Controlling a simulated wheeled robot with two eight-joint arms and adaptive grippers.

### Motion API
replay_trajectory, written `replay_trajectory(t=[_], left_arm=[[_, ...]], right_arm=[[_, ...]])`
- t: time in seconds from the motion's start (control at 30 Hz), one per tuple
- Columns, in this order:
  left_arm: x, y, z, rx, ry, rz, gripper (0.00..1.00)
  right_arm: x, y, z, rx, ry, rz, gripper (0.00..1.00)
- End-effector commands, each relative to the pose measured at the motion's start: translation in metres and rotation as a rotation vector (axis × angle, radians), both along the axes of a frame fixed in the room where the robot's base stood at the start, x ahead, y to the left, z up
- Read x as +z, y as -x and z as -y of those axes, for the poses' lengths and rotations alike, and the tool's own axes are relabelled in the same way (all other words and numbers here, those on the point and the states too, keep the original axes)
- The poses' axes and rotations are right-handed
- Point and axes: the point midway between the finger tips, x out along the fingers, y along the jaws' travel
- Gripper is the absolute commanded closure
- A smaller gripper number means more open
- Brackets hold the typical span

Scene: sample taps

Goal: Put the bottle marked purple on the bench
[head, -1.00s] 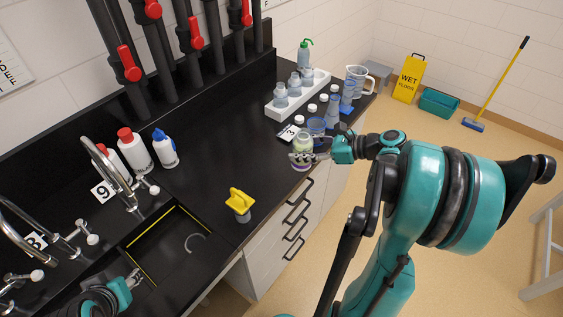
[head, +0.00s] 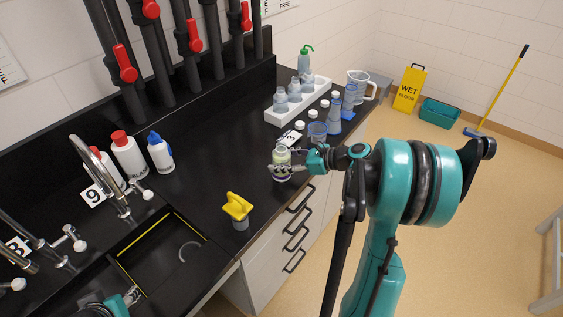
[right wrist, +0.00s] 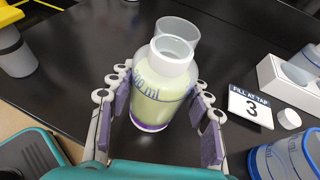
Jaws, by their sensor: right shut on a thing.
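The bottle marked purple (head: 281,158) is a clear bottle of pale yellow-green liquid with a purple band near its base. My right gripper (head: 283,168) is shut on it, and the bottle stands nearly upright over the front edge area of the black bench (head: 205,150). In the right wrist view the bottle (right wrist: 155,100) sits between the two purple-padded fingers (right wrist: 160,115), with its open neck clear. I cannot tell whether its base touches the bench. My left gripper (head: 131,296) shows only partly at the lower left, by the sink; its jaws are unclear.
A yellow-topped container (head: 238,210) stands left of the held bottle, beside the sink (head: 160,255). A card marked 3 (head: 290,139), a blue-tinted beaker (head: 317,131) and a white rack (head: 297,103) of bottles are behind and right. Bare bench lies behind the yellow-topped container.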

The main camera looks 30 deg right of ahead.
Motion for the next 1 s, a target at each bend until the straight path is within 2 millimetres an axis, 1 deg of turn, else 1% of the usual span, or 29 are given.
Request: replay_trajectory(t=[0.13, 0.17, 0.2, 0.23, 0.5, 0.63, 0.77, 1.0], left_arm=[[-0.003, 0.0, 0.0, 0.0, 0.0, 0.0, 0.6], [-0.002, 0.0, 0.0, 0.0, 0.0, 0.0, 0.6], [-0.001, 0.0, 0.0, 0.0, 0.0, 0.0, 0.6], [-0.001, 0.0, 0.0, 0.0, 0.0, 0.0, 0.6], [-0.001, 0.0, 0.0, 0.0, 0.0, 0.0, 0.6], [0.003, 0.0, 0.0, 0.0, 0.0, 0.0, 0.6], [0.012, 0.0, 0.0, 0.0, 0.0, 0.0, 0.6], [0.03, 0.0, 0.0, 0.0, 0.0, 0.0, 0.6]], right_arm=[[-0.003, 0.0, 0.0, 0.0, -0.001, 0.001, 0.79], [-0.002, 0.0, 0.0, 0.0, 0.0, 0.0, 0.43], [-0.002, 0.0, 0.0, 0.0, 0.0, 0.0, 0.33], [-0.001, 0.0, 0.0, 0.0, 0.0, 0.0, 0.3], [-0.001, 0.0, 0.0, 0.0, -0.001, 0.001, 0.3], [0.004, 0.003, 0.003, -0.002, 0.0, 0.0, 0.3], [0.013, 0.018, 0.016, -0.004, 0.0, 0.001, 0.3], [0.034, 0.058, 0.047, -0.004, -0.001, 0.001, 0.3]])
